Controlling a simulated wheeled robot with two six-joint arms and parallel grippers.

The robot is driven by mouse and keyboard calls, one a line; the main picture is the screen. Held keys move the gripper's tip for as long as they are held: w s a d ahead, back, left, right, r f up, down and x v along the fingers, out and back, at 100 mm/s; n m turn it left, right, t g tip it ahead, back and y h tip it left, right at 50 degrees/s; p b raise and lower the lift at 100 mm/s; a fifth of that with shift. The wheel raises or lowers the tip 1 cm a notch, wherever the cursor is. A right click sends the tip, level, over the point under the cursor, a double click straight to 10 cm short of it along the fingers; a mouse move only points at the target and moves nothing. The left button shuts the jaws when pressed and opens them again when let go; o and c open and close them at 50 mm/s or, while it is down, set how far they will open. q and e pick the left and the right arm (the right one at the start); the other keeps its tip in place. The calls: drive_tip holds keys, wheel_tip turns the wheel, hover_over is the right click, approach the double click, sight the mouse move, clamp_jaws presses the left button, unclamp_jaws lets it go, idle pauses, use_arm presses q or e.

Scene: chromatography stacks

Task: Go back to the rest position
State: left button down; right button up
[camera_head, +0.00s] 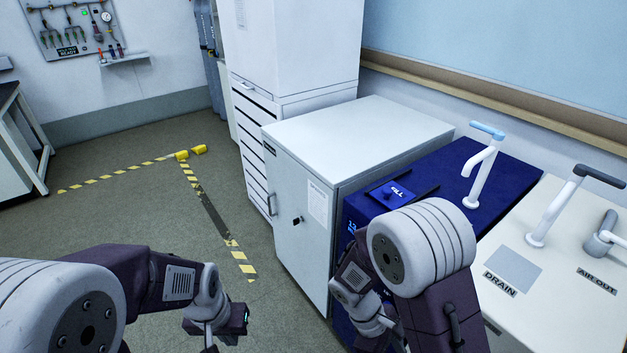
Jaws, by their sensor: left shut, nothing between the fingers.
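My left arm comes in at the lower left, and its wrist hangs over the floor. My left gripper (212,343) points down at the bottom edge, only partly in frame. It is shut with nothing held. My right arm comes in at the lower right, in front of the blue unit (440,185). Its wrist bends down beside the white cabinet (305,235), and its gripper does not show.
A tall white cabinet (290,45) is behind. Yellow-black tape (130,169) marks the open floor (110,215) at left. A dark-topped bench (22,150) stands at the far left.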

wheel_tip(320, 180, up, 25)
drive_tip(key=w+m+t+y+p, duration=0.2)
drive_tip(key=m+t+y+p, duration=0.2)
drive_tip(key=m+p, duration=0.7)
drive_tip(key=y+p, duration=0.1)
drive_tip(key=p, duration=0.7)
drive_tip(key=shift+w+m, duration=0.4)
